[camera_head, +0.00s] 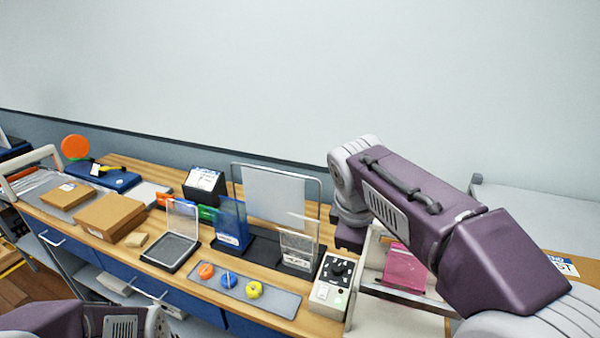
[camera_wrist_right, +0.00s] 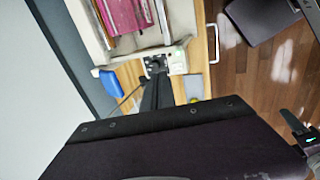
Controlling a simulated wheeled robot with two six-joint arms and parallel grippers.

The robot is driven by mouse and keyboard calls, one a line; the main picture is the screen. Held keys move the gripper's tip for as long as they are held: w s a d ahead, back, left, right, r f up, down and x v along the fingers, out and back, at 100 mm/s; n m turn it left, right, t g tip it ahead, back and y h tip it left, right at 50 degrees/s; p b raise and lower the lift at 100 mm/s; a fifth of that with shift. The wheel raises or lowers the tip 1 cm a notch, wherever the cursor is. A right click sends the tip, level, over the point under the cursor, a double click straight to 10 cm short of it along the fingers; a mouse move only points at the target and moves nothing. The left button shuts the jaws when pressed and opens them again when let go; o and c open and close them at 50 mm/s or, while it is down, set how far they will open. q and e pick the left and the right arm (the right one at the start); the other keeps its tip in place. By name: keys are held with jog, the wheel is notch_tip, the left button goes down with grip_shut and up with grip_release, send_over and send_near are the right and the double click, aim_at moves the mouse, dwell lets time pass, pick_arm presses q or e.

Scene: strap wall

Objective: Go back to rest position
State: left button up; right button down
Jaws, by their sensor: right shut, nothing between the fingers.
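My right arm (camera_head: 410,200) reaches in from the right of the head view, bent above the right end of the workbench. Its right gripper shows in the right wrist view (camera_wrist_right: 153,92) as dark, narrow fingers, shut and empty. In that view the fingers appear over the bench edge, near a white control box (camera_wrist_right: 178,60); I cannot tell their height above it. Part of my left arm (camera_head: 85,322) shows at the bottom left of the head view. The left gripper is out of view.
The wooden bench (camera_head: 135,170) carries cardboard boxes (camera_head: 110,216), an open black case (camera_head: 170,250), a grey mat (camera_head: 240,289) with coloured discs, clear upright panels (camera_head: 275,195) and the control box (camera_head: 332,285). A bin with a pink item (camera_head: 405,268) stands right.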

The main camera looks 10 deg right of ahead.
jog(key=s+a+f+m+g+y, duration=0.1)
jog(key=s+f+m, duration=0.4)
jog(key=f, duration=0.6)
jog(key=s+f+m+g+y, duration=0.1)
jog(key=s+f+m, duration=0.4)
jog(key=f, duration=0.6)
jog(key=shift+s+a+f+m+y, duration=0.3)
jog(key=shift+s+a+f+m, duration=0.1)
jog(key=shift+m, duration=0.5)
jog(key=shift+w, duration=0.15)
dwell(0.3)
